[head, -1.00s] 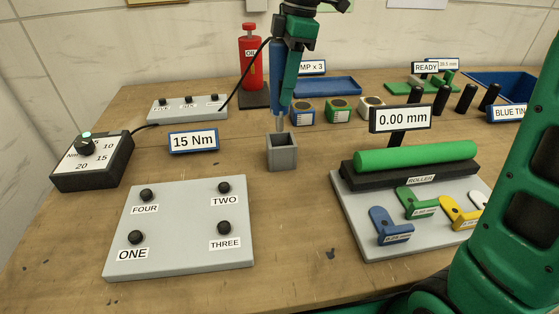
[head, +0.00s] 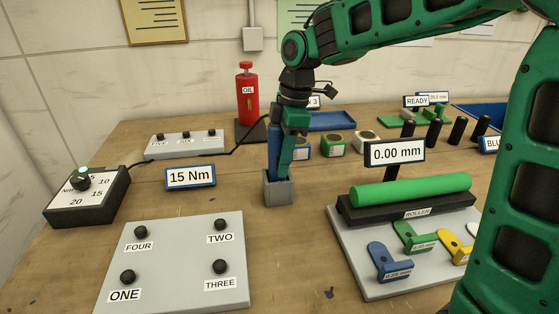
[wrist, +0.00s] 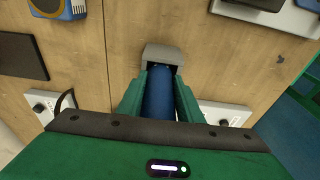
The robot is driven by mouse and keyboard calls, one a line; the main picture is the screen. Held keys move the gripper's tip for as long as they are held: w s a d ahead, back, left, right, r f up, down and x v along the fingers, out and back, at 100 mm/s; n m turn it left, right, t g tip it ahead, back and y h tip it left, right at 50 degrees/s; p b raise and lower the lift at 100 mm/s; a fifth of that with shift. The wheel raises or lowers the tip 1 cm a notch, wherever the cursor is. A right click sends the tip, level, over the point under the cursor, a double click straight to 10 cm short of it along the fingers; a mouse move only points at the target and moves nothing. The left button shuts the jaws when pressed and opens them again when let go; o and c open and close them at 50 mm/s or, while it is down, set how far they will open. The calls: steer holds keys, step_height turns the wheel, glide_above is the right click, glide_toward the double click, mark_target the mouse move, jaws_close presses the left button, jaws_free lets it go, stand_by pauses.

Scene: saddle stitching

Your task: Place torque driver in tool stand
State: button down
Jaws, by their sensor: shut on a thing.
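The blue torque driver (head: 273,152) is upright in my gripper (head: 287,160). Its lower end is inside the grey tool stand (head: 279,192), a small open-topped box on the bench. The driver's tip is hidden by the stand's walls. In the wrist view, the blue driver (wrist: 158,96) lies between the two green fingers of my gripper (wrist: 158,90), which are shut on it. The grey stand (wrist: 163,54) shows just beyond the fingertips there.
A grey plate (head: 180,262) with black knobs lies front left. A 15 Nm sign (head: 190,177) and a dial box (head: 85,195) stand left. A green roller (head: 412,190) is to the right. A red oil bottle (head: 247,95) and a blue tray (head: 330,121) are behind.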

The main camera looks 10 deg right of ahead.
mark_target(275, 135)
steer(key=shift+f, duration=0.2)
steer(key=c, duration=1.3)
jaws_free()
steer(key=shift+f, duration=0.1)
steer(key=shift+o, duration=0.2)
step_height(275, 135, up, 12)
steer(key=d, duration=0.2)
